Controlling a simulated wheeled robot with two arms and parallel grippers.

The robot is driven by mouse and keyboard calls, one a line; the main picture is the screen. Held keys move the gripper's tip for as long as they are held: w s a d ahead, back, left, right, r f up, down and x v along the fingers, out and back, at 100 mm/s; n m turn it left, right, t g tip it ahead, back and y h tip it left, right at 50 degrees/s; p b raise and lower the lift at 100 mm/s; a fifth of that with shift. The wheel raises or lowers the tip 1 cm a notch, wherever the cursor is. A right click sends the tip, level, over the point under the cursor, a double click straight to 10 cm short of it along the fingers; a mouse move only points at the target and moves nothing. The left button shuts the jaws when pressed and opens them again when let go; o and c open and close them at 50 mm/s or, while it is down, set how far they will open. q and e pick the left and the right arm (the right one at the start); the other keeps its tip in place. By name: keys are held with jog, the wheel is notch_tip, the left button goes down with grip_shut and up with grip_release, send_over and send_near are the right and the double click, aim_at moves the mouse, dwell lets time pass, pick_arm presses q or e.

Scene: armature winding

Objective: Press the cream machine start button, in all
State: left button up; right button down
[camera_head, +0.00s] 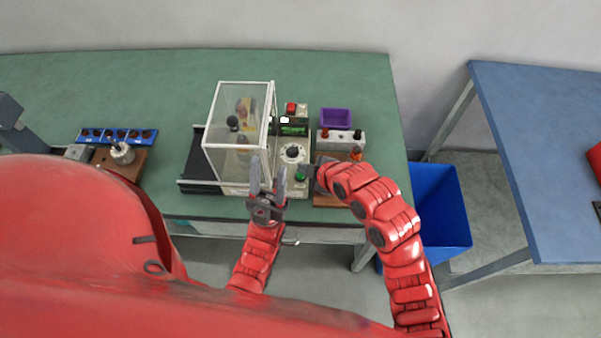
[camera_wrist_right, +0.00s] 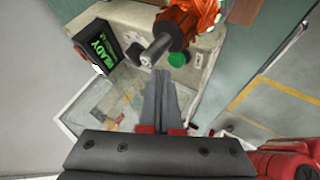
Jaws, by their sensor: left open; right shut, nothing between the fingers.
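The cream machine (camera_head: 285,186) stands on the green table with a dial and a green button (camera_head: 300,176) on its front panel. The green button also shows in the right wrist view (camera_wrist_right: 178,59), just beyond and right of my right fingertips. My right gripper (camera_head: 308,172) is shut and empty, close beside the green button. In its wrist view the closed fingers (camera_wrist_right: 160,75) end short of the button, with a visible gap; contact is not seen. My left gripper (camera_head: 267,182) is open and empty, in front of the machine's clear-walled enclosure, left of the button.
A clear box enclosure (camera_head: 232,158) stands left of the panel. A red button (camera_head: 291,107) and a green-lit READY display (camera_wrist_right: 98,55) are behind. An orange part (camera_wrist_right: 190,20) with a grey shaft is near my right fingers. A purple bin (camera_head: 336,118) sits right.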

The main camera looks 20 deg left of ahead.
dwell(0.5)
jog(key=shift+f+b, duration=0.45)
jog(key=shift+b, duration=0.3)
